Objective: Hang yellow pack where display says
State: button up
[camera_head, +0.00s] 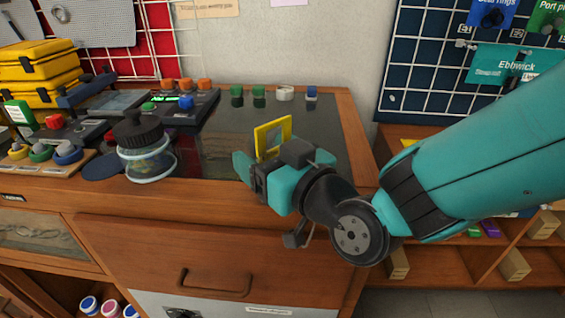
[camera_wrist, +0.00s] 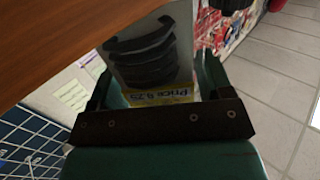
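My gripper (camera_head: 280,162) is shut on the yellow pack (camera_head: 273,137), held above the front of the wooden bench. In the wrist view the pack (camera_wrist: 145,55) sits between the two fingers of my gripper (camera_wrist: 157,78). It has a grey face with black curved pieces and a yellow strip with an upside-down price. A dark blue board with a white wire grid (camera_head: 420,65) stands at the right. It carries a teal card (camera_head: 517,66) reading "Ebbwick", with smaller words I cannot fully read, and blue (camera_head: 491,12) and green (camera_head: 546,17) cards above.
A lidded glass jar (camera_head: 146,158) stands left of my gripper. Behind are several small coloured knobs (camera_head: 237,91) in a row. Yellow cases (camera_head: 38,60) and a red grid panel (camera_head: 159,38) are at the left. Wooden shelves (camera_head: 490,262) lie below the blue board, partly behind my arm.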

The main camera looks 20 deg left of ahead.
jog(key=c, duration=0.6)
notch_tip(320, 180, up, 20)
jog(key=p, duration=0.4)
jog(key=w+d+f+m+t+h, duration=0.2)
jog(key=w+d+f+t, duration=0.1)
jog(key=w+d+f, duration=0.3)
jog(key=w+d+f+m+t+h, duration=0.2)
jog(key=w+d+f, duration=0.2)
jog(key=w, duration=0.4)
jog(key=w+d+f+m+t+h, duration=0.2)
jog(key=w+d+f, duration=0.25)
jog(key=d, duration=0.35)
jog(key=w+d+f+m+t+h, duration=0.25)
jog(key=w+d+f, duration=0.2)
jog(key=d, duration=0.25)
jog(key=s+d+f+m+h, duration=0.15)
jog(key=d+f+h, duration=0.35)
jog(key=d, duration=0.7)
jog(key=d+f+m+h, duration=0.3)
jog(key=d+f, duration=0.4)
jog(key=d, duration=0.4)
notch_tip(320, 180, up, 12)
jog(key=r+p, duration=0.1)
jog(key=p, duration=1.1)
jog(key=s+f, duration=0.6)
jog(key=f, duration=0.7)
jog(key=shift+t, duration=0.45)
